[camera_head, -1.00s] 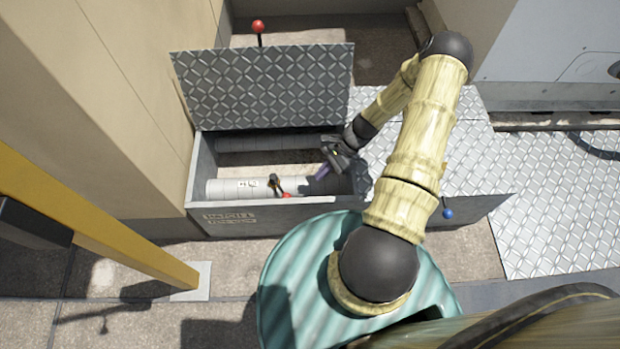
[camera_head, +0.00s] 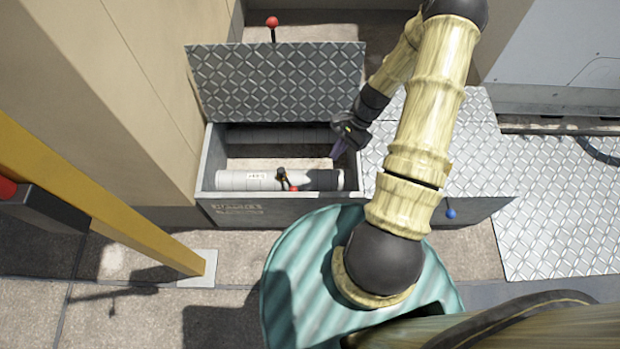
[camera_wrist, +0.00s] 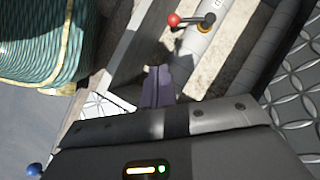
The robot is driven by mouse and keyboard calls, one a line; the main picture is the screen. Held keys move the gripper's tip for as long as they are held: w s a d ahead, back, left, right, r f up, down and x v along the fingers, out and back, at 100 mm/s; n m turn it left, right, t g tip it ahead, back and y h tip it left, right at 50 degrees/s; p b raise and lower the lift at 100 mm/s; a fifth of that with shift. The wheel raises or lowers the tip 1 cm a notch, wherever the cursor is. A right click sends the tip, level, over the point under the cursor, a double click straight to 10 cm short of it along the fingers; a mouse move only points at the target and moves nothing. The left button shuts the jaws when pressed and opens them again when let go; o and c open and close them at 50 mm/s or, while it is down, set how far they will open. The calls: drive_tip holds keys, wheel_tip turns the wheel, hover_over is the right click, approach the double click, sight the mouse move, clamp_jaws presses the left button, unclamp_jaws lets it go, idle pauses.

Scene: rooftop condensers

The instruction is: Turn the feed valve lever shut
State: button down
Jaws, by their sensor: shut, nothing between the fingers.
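The valve lever (camera_head: 286,179) is a short dark arm with a red knob, on the near pale pipe (camera_head: 245,180) inside an open trench box (camera_head: 260,211). It lies slanted across the pipe. In the wrist view the lever (camera_wrist: 192,20) shows at the top, its red knob to the left and an orange-yellow collar under its other end. My gripper (camera_head: 336,153) is above the right part of the box, right of the lever and apart from it. Its purple fingers (camera_wrist: 158,78) are closed together and empty.
The diamond-plate lid (camera_head: 275,83) stands open behind the box, and a red ball on a rod (camera_head: 272,22) rises behind it. A wall closes the left side. A yellow post (camera_head: 110,190) stands front left. A blue knob (camera_head: 450,213) is right of the box.

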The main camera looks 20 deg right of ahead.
drive_tip(key=s+a+r+n+t+h+p, duration=0.2)
drive_tip(key=r+n, duration=0.4)
drive_tip(key=r, duration=0.8)
drive_tip(key=s+a+r+n+t+h+p, duration=0.1)
drive_tip(key=s+a+r+n+h, duration=0.3)
drive_tip(key=r, duration=1.1)
drive_tip(key=s+a+n+t, duration=0.1)
drive_tip(key=a+n, duration=0.1)
drive_tip(key=n, duration=0.1)
drive_tip(key=shift+a+r+p, duration=0.2)
drive_tip(key=shift+p, duration=0.2)
drive_tip(key=shift+d, duration=0.1)
